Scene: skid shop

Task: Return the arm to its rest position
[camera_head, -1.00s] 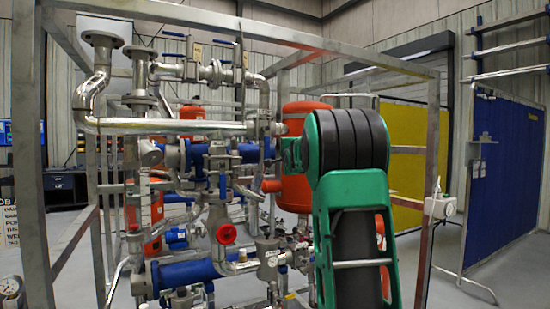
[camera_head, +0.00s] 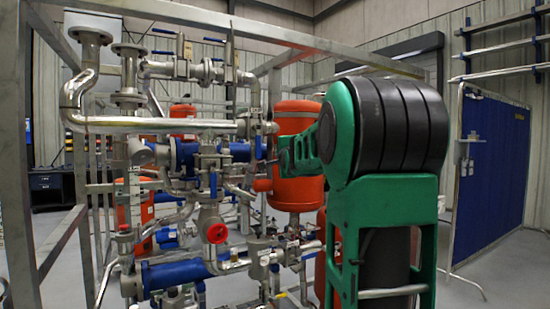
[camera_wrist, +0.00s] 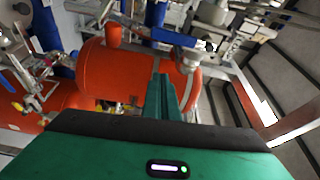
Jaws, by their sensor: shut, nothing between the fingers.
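My gripper (camera_wrist: 161,97) shows in the wrist view as green fingers closed together at the picture's middle, with nothing between them. An orange tank (camera_wrist: 120,68) lies behind the fingertips in that picture; I cannot tell how far off it is. In the head view my green and black arm stands on the right, bent, with its large black-banded joint towards me. A green part of the arm reaches left behind that joint, in front of the orange tank (camera_head: 296,120). The fingertips cannot be made out clearly there.
A pipe skid with silver pipes (camera_head: 160,125), blue pipe sections (camera_head: 175,273) and a red valve wheel (camera_head: 217,233) fills the left and middle. Its grey frame (camera_head: 200,17) runs overhead. A blue screen (camera_head: 491,165) stands at the right, with open floor (camera_head: 465,255) before it.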

